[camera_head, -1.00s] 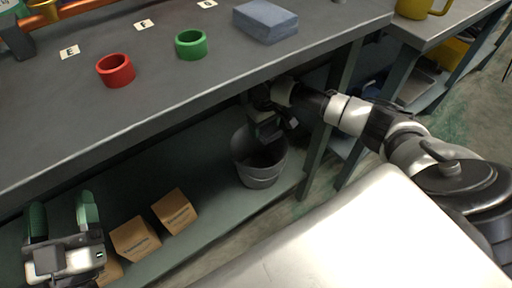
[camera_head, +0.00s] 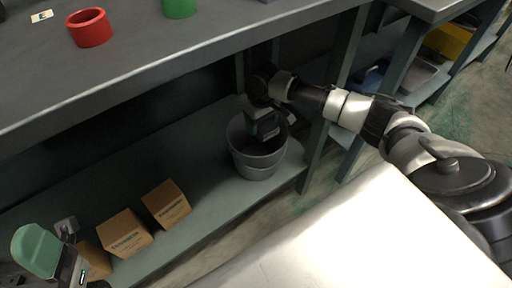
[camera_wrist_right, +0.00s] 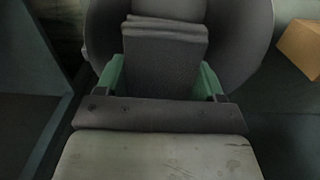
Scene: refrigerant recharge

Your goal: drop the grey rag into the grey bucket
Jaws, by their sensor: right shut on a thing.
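The grey bucket (camera_head: 258,168) stands on the lower shelf under the workbench. My right gripper (camera_head: 264,126) points down at the bucket's mouth, with its tip within the rim's outline. In the right wrist view it is shut on the grey rag (camera_wrist_right: 166,52), which hangs folded between the green fingers. The bucket's dark wall (camera_wrist_right: 243,35) shows behind and around the rag there. I cannot tell how deep the rag hangs. My left gripper (camera_head: 52,248) is at the lower left, partly cut off by the frame, with its fingers apart and nothing seen between them.
Several cardboard boxes (camera_head: 126,233) stand on the lower shelf (camera_head: 205,192) left of the bucket. The bench top (camera_head: 190,45) overhangs the shelf. A red ring (camera_head: 90,28) and a green ring (camera_head: 179,7) sit on it. A bench leg (camera_head: 322,148) stands right of the bucket.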

